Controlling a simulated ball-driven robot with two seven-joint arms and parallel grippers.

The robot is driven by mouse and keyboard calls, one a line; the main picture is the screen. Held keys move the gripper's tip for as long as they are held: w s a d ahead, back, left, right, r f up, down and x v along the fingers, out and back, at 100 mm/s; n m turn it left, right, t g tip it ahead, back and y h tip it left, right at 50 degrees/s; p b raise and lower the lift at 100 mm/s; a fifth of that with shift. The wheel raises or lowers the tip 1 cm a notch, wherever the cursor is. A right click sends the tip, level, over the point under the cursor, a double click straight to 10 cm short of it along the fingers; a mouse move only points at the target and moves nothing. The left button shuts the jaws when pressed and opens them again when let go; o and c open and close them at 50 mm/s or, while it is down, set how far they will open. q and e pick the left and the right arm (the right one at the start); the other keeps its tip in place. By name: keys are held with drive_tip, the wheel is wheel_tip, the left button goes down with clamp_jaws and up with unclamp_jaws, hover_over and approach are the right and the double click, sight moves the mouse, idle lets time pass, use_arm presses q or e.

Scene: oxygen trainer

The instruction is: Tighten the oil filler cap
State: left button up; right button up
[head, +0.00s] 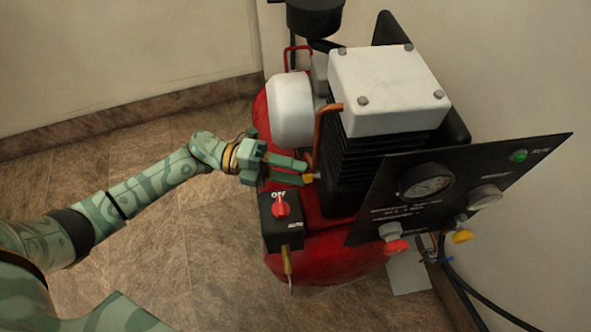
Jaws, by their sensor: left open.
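A small yellow cap (309,178), which looks like the oil filler cap, sits low on the left side of the black finned pump block (352,160). My left gripper (300,173) reaches in from the left with its fingers apart. Its fingertips are at the cap, one above it and one at about its height on the near side. I cannot tell whether they touch it. The fingers partly hide the cap and the red tank behind. My right gripper is not in view.
A black switch box (281,218) with a red knob stands just below the gripper. A bent copper pipe (320,130) rises close above the fingertips. A black gauge panel (440,190) is to the right. The tiled floor (150,225) at left is clear.

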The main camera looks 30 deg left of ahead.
use_arm(q)
drive_tip(key=shift+w+d, duration=0.1)
drive_tip(key=shift+d, duration=0.25)
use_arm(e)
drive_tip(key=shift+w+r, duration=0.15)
use_arm(q)
clamp_jaws()
drive_tip(key=shift+m, duration=0.3)
drive_tip(key=shift+s+d+r+m+t+y+p, duration=0.15)
drive_tip(key=shift+m+t+y+p, duration=0.3)
drive_tip(key=shift+m+y+p, duration=0.9)
drive_tip(key=shift+s+r+m+t+y+p, duration=0.15)
drive_tip(key=shift+m+t+y+p, duration=0.4)
drive_tip(key=shift+m, duration=1.55)
drive_tip(key=shift+s+d+r+m+t+y+p, duration=0.1)
drive_tip(key=shift+r+m+t+y+p, duration=0.15)
drive_tip(key=shift+m+y+p, duration=1.1)
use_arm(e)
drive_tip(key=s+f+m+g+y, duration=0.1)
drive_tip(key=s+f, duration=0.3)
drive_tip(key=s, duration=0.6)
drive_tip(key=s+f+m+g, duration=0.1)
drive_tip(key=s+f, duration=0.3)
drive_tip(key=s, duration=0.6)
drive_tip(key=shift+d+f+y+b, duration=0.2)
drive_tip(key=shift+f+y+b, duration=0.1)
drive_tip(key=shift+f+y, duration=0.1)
